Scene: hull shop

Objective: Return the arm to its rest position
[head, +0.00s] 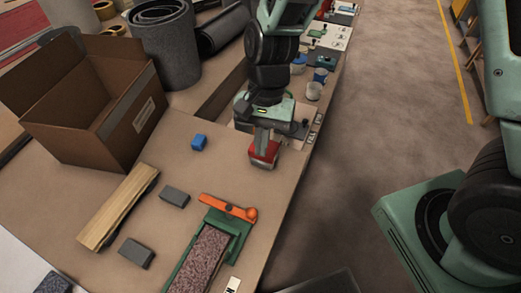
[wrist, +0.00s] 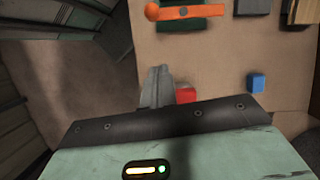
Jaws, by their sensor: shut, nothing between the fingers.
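My gripper (head: 265,150) is at the end of my green and black arm, pointing down over the right part of the bench in the head view. In the wrist view the gripper's grey fingers (wrist: 157,86) are together, with nothing between them. A red object (head: 264,157) shows right by the fingertips in the head view. It also shows beside the fingers in the wrist view (wrist: 186,95), partly hidden by my gripper. I cannot tell whether the fingers touch it.
A blue block (head: 199,142) lies left of my gripper. An orange-handled green tool (head: 228,207), grey blocks (head: 174,196), a wooden piece (head: 117,207) and an open cardboard box (head: 95,110) are on the bench. Cups (head: 314,90) stand behind my gripper. Open floor (head: 385,110) lies to the right.

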